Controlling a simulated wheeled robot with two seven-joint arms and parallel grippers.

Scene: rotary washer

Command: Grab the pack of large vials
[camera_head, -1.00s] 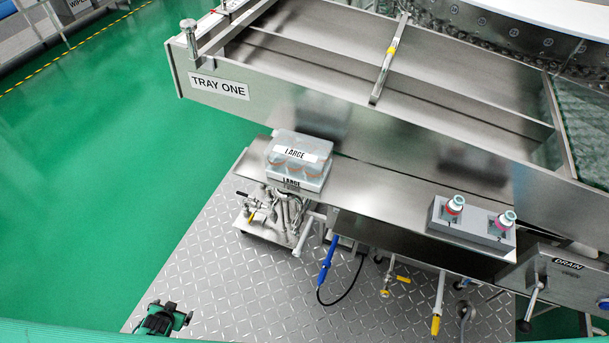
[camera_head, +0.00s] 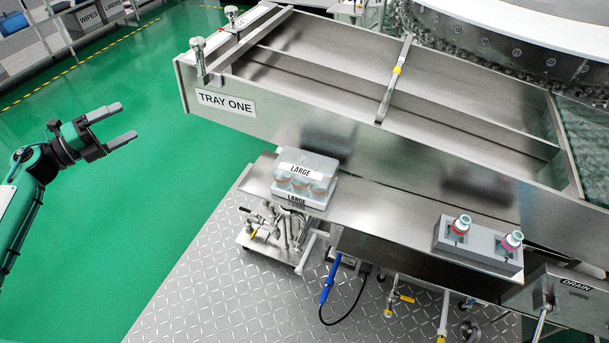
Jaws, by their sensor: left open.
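The pack of large vials (camera_head: 304,178) is a clear wrapped block with a white "LARGE" label on top and another on its front. It sits on the left end of the steel shelf (camera_head: 385,207), below the tray. My left gripper (camera_head: 130,121) is at the left of the view, open and empty. It is over the green floor, well to the left of the pack and apart from it. My right gripper is not in view.
The steel trough labelled "TRAY ONE" (camera_head: 226,103) rises behind the pack. A grey holder (camera_head: 478,244) with two capped vials stands at the shelf's right. Pipes and valves (camera_head: 280,232) hang below. Green floor (camera_head: 120,230) at left is clear.

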